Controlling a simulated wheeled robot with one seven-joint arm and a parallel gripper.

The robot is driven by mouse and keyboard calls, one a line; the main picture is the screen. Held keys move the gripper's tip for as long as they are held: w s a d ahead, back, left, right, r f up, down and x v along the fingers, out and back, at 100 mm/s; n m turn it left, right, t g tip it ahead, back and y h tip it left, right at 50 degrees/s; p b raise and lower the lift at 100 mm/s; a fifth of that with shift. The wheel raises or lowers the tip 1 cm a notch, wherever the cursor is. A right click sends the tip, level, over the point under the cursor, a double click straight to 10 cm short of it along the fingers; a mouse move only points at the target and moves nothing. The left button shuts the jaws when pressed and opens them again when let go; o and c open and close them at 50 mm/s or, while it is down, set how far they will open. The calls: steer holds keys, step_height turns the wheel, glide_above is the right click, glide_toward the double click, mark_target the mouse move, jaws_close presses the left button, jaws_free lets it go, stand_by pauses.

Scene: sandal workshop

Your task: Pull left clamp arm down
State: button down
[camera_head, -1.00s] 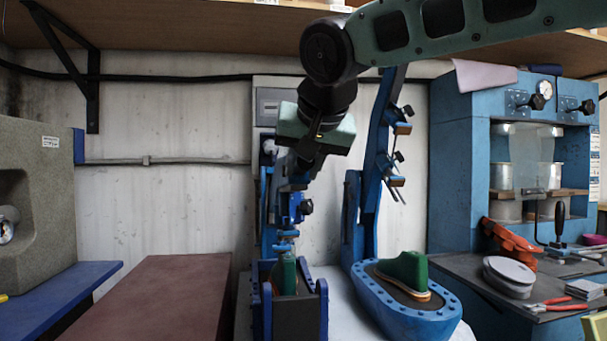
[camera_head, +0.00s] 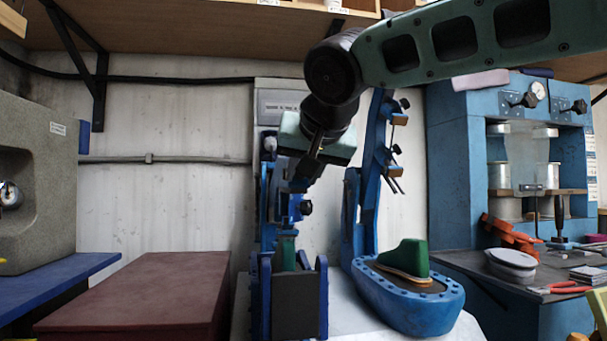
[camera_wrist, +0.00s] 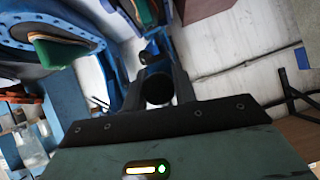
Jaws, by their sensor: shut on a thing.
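The left clamp station is a blue stand with a blue-and-dark box (camera_head: 297,309) at its foot and a green last (camera_head: 287,255) inside. Its blue upright clamp arm (camera_head: 267,205) rises behind my gripper. My gripper (camera_head: 302,178) points down at the top of this station and partly hides it. In the wrist view my gripper (camera_wrist: 157,90) is shut on a dark round knob (camera_wrist: 158,88), seen end-on between the two fingers. How the knob joins the clamp arm is hidden.
The right station has a tall blue arm (camera_head: 372,165) and a blue base (camera_head: 410,305) with a green last (camera_head: 407,257). A dark red table (camera_head: 140,295) stands at the left. A blue press (camera_head: 457,170) and tools are at the right. A wooden shelf (camera_head: 200,55) hangs overhead.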

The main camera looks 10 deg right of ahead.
steer(key=shift+f, duration=0.7)
steer(key=c, duration=1.2)
jaws_free()
steer(key=shift+s+r, duration=0.15)
steer(key=shift+r, duration=0.2)
steer(key=p+v, duration=0.2)
steer(key=v, duration=1.5)
steer(key=shift+p, duration=0.35)
